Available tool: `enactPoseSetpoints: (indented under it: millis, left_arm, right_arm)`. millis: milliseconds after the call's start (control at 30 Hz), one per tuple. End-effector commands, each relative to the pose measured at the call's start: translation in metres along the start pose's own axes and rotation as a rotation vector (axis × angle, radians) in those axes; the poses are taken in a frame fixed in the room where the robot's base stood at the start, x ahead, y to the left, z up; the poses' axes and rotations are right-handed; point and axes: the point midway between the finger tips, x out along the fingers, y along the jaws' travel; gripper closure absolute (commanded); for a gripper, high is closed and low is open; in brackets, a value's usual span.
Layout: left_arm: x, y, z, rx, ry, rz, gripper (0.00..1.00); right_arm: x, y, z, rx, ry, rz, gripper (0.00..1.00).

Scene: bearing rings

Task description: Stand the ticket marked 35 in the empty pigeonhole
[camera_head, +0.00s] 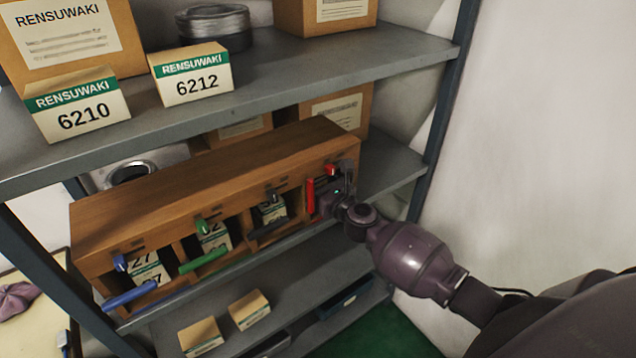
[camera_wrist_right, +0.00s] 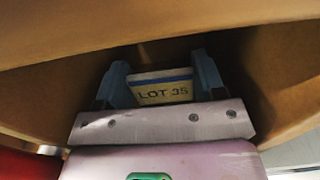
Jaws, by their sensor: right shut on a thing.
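A wooden pigeonhole rack (camera_head: 220,185) stands on the middle shelf in the head view. Its compartments carry blue, green, black and red markers. My right gripper (camera_head: 335,195) is at the rightmost, red-marked pigeonhole, and the gripper and wrist hide most of that opening. In the right wrist view the gripper (camera_wrist_right: 160,85) is shut on a pale ticket (camera_wrist_right: 163,92) with a blue band, reading LOT 35. The ticket is between the two fingers, with wooden walls around it. Whether its lower edge touches the floor of the pigeonhole is hidden. My left gripper is not in view.
Tickets (camera_head: 150,268) stand in the blue-marked, green-marked and black-marked pigeonholes. Boxes marked 6210 (camera_head: 78,110) and 6212 (camera_head: 192,82) stand on the shelf above. Small boxes (camera_head: 249,309) lie on the shelf below. A shelf post (camera_head: 437,125) and white wall are at the right.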

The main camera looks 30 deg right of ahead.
Motion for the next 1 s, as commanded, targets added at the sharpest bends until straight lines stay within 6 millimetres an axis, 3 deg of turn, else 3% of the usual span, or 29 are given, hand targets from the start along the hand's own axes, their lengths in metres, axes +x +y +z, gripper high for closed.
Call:
enactPoseSetpoints:
  millis: [33, 167, 567, 1000]
  left_arm:
    - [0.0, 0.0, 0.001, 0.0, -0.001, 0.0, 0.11]
    - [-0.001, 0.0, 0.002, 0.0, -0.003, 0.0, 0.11]
    - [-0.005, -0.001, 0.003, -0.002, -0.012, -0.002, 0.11]
    - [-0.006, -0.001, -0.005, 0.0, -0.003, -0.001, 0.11]
  right_arm:
    - [0.0, 0.0, -0.001, 0.0, 0.001, 0.0, 0.32]
    - [0.0, 0.0, -0.001, 0.0, 0.0, 0.0, 0.12]
    - [-0.001, 0.0, 0.004, 0.0, 0.0, 0.0, 0.11]
    - [-0.073, -0.001, 0.002, 0.001, 0.002, -0.001, 0.11]
